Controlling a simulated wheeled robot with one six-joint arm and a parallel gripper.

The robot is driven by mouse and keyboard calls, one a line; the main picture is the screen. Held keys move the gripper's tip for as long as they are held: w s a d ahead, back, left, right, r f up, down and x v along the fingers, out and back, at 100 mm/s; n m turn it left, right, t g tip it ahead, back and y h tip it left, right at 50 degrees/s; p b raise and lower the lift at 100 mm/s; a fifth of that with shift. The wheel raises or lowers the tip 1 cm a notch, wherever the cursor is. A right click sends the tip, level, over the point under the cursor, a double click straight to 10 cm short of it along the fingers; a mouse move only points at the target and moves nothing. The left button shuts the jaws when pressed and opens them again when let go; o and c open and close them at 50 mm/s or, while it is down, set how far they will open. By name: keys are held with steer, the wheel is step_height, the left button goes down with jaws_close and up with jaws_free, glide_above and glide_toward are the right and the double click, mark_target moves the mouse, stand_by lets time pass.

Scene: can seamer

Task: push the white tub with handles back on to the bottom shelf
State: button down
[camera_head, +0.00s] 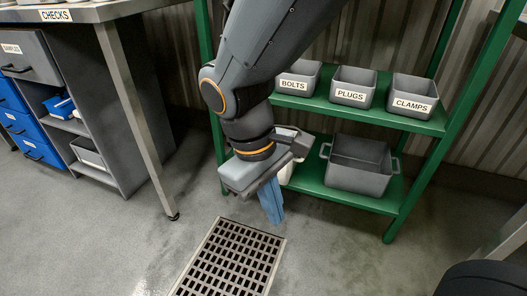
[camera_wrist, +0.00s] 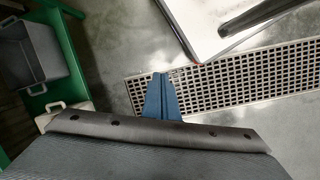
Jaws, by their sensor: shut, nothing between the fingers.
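The white tub (camera_head: 286,173) is at the left part of the green shelf unit's bottom shelf (camera_head: 312,181), mostly hidden behind my gripper in the head view. In the wrist view the white tub (camera_wrist: 47,119) shows only partly, with a handle, at the shelf's edge; my gripper's body covers the rest. I cannot tell how far it sticks out. My gripper (camera_head: 272,219) is shut and empty, its blue fingers pointing down in front of the shelf, above the floor. In the wrist view the fingertips (camera_wrist: 160,75) are over the floor drain, apart from the tub.
A grey tub with handles (camera_head: 357,166) stands on the bottom shelf to the right. Bins marked BOLTS (camera_head: 295,85), PLUGS (camera_head: 350,97) and CLAMPS (camera_head: 411,104) stand on the shelf above. A floor drain (camera_head: 231,260) lies in front. A bench leg (camera_head: 140,120) stands at left.

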steer(key=w+f+n+t+h+b, duration=0.25)
steer(key=w+f+n+h, duration=0.2)
steer(key=w+f, duration=0.4)
steer(key=w+f+n+t+h+b, duration=0.1)
steer(key=w+f+n+t+h, duration=0.4)
steer(key=w, duration=0.6)
steer(key=w+a+f+n+t+y+b, duration=0.1)
steer(key=w+a+f+n+t+y, duration=0.1)
steer(key=w+a+f+n+t, duration=0.3)
steer(key=a+f+n+t+y, duration=0.1)
steer(key=a+f+n, duration=0.15)
steer(key=f, duration=0.45)
steer(key=w+a+f+n+t+y+b, duration=0.1)
steer(key=w+a+f+n+t+y, duration=0.1)
steer(key=w+a+f+n+t, duration=0.25)
steer(key=d+f+b+x, duration=0.1)
steer(key=b+x, duration=0.5)
steer(key=x, duration=0.6)
steer(key=shift+d+f+g, duration=0.4)
steer(key=shift+d, duration=0.05)
